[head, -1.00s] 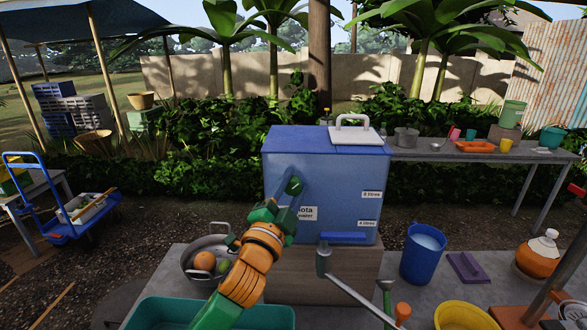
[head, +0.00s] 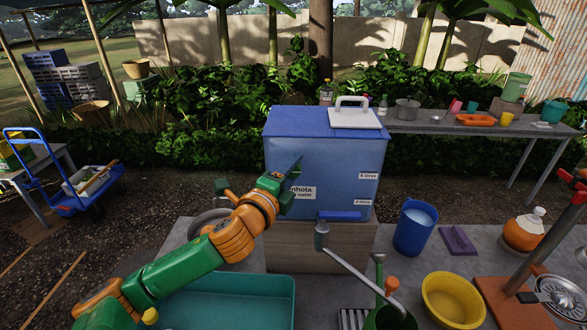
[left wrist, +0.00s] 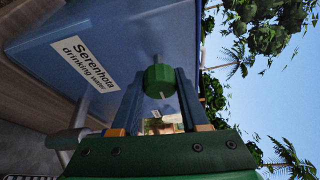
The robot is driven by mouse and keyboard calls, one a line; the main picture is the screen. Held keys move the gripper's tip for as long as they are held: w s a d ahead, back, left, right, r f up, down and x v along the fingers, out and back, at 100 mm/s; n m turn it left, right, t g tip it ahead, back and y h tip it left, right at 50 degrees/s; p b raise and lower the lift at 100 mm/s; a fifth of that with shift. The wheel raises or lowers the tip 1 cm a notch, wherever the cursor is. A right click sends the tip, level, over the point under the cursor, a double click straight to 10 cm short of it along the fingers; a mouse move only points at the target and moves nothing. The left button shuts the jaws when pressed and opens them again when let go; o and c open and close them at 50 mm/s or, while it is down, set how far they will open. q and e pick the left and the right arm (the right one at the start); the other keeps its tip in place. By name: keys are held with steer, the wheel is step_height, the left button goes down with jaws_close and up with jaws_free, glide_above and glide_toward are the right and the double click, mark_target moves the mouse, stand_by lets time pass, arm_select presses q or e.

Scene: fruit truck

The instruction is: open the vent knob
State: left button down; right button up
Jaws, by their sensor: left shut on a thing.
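The blue water tank (head: 325,153), with a flat lid and a white handle, stands on a wooden block. In the left wrist view its labelled wall (left wrist: 110,35) fills the upper left. The vent knob (left wrist: 160,80) is a small green faceted piece on a thin pale stem, between the two dark fingers of my left gripper (left wrist: 161,88). My left gripper is shut on it. My right gripper is not in view.
A blue-handled tap (head: 340,216) projects from the tank's front. A blue cup (head: 415,228), a yellow bowl (head: 455,299) and an orange-based press (head: 510,300) stand to the right. A teal tray (head: 225,302) lies below my left arm. A metal pot is mostly hidden behind it.

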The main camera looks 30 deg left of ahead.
arm_select(q)
steer(key=shift+a+r, duration=0.1)
steer(key=shift+r, duration=0.15)
stand_by(0.3)
steer(key=shift+c, duration=2.1)
jaws_free()
steer(key=shift+w+a+f, duration=0.1)
steer(key=shift+w+f, duration=0.05)
steer(key=shift+f, duration=0.1)
